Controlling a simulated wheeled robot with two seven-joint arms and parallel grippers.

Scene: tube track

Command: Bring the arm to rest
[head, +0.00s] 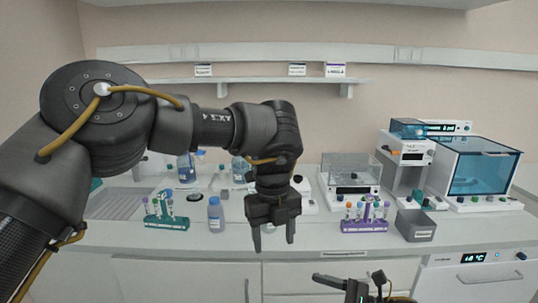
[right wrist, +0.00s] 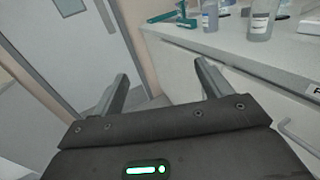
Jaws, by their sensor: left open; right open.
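My left arm reaches in from the left in the head view, and its gripper (head: 273,238) points down in front of the bench's front edge. Its two fingers are apart with nothing between them. My right gripper (head: 350,283) shows only in part at the bottom of the head view. In the right wrist view the right gripper (right wrist: 165,90) has its fingers spread and is empty, beside the bench edge.
A green tube rack (head: 166,222), a blue-capped bottle (head: 215,216), a purple tube rack (head: 364,226) and a grey bin (head: 415,226) stand on the white bench (head: 130,236). Machines stand at the right. A door (right wrist: 65,45) shows in the right wrist view.

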